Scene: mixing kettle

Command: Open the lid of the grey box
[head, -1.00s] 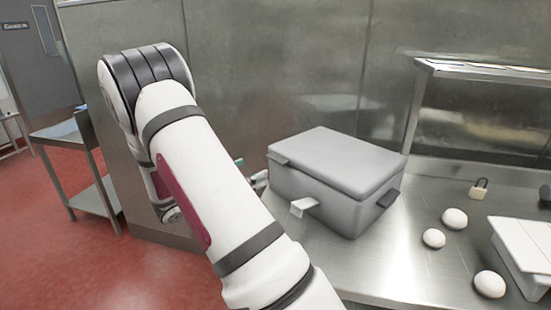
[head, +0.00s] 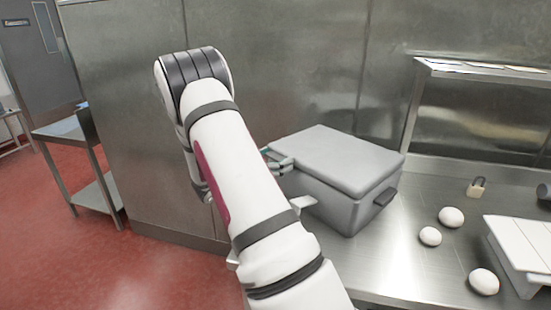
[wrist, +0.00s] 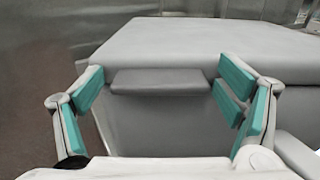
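The grey box (head: 345,203) stands on the steel counter with its lid (head: 347,158) down. In the wrist view the lid (wrist: 205,48) fills the upper part, and a protruding lid tab (wrist: 160,81) sits between my fingers. My gripper (wrist: 168,95) is open, with teal pads on both sides of the tab and a gap at each side. In the head view my gripper (head: 279,162) is at the box's left side, partly hidden by my arm.
Several white round items (head: 430,236) lie on the counter right of the box. A padlock-like item (head: 477,187) and a white slatted object (head: 522,250) are farther right. A steel wall (head: 290,70) stands behind. A side table (head: 75,150) is at the left.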

